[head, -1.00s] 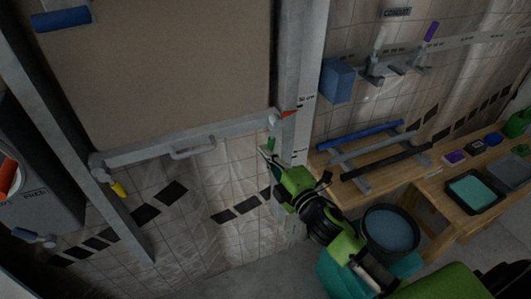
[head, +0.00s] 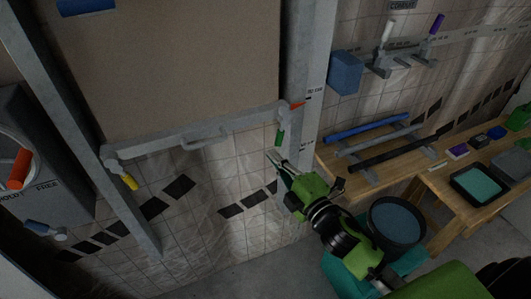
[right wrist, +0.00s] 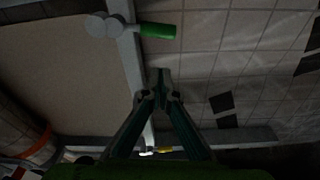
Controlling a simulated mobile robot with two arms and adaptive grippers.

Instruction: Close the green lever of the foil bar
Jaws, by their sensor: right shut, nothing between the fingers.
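The grey foil bar (head: 165,141) runs across the lower edge of a brown panel, with a bracket handle at its middle. The green lever (head: 280,134) hangs down from the bar's right end, beside the right upright. In the right wrist view the green lever (right wrist: 158,31) sticks out sideways from its pale pivot, beyond the fingertips. My right gripper (head: 273,157) is just below the lever, apart from it. In the right wrist view its fingers (right wrist: 160,78) meet at the tips with nothing between them. My left gripper is not in view.
A yellow lever (head: 130,182) hangs at the bar's left end. Grey uprights (head: 302,95) flank the panel (head: 190,65). At right, a wooden bench (head: 345,180) holds several bars, and a dark bucket (head: 397,222) stands near my right arm. A red-handled box (head: 35,165) is at left.

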